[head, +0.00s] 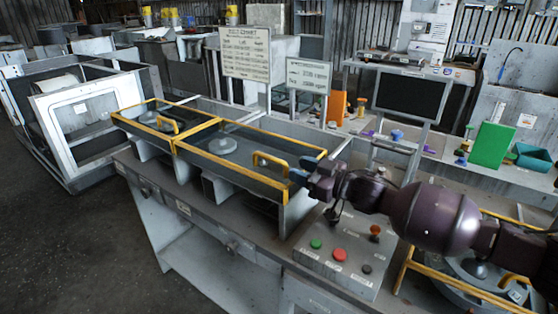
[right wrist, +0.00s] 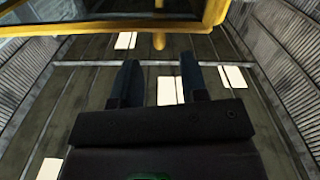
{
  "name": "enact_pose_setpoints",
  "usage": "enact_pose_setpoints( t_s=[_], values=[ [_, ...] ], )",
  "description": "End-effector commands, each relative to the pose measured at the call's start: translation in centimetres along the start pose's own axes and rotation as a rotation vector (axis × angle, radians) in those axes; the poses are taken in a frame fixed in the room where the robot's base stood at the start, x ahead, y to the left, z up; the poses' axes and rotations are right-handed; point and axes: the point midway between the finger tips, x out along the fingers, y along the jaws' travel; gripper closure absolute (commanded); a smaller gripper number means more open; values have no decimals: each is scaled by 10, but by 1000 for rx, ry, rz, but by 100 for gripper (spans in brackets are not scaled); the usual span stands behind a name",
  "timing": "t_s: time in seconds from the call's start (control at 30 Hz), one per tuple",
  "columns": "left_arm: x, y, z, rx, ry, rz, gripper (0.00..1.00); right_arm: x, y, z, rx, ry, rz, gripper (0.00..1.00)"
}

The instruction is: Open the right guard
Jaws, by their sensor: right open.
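The right guard (head: 310,151) is a yellow-framed panel with a yellow handle (head: 268,160), on the grey bench in the head view. It lies nearly flat, beside the similar left guard (head: 147,127). My right gripper (head: 299,178) is by its near right corner; I cannot tell whether it touches the frame. In the right wrist view, the dark fingers (right wrist: 158,75) are apart with nothing between them. A yellow bar (right wrist: 90,26) of the frame crosses above the fingertips, with a yellow post-like part near them. My left gripper is not in view.
A control box (head: 345,262) with green, red and dark buttons stands below my right arm. Another yellow-framed guard (head: 408,268) is at the lower right. Two sign boards (head: 246,53) stand behind the guards. The floor (head: 70,240) at left is clear.

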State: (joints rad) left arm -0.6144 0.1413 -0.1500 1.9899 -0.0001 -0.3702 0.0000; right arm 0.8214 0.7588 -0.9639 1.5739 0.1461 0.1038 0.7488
Motion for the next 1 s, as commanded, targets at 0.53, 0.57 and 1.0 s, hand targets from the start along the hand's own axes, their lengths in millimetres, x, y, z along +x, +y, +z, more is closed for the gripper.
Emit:
enact_pose_setpoints(
  t_s=[0.53, 0.57, 1.0],
  values=[
    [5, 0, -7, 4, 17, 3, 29, 68, 0, 0, -1, -1, 0, 60],
    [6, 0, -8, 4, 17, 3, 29, 68, 0, 0, -1, -1, 0, 60],
    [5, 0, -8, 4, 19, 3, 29, 69, 0, 0, -1, -1, 0, 83]
  ],
)
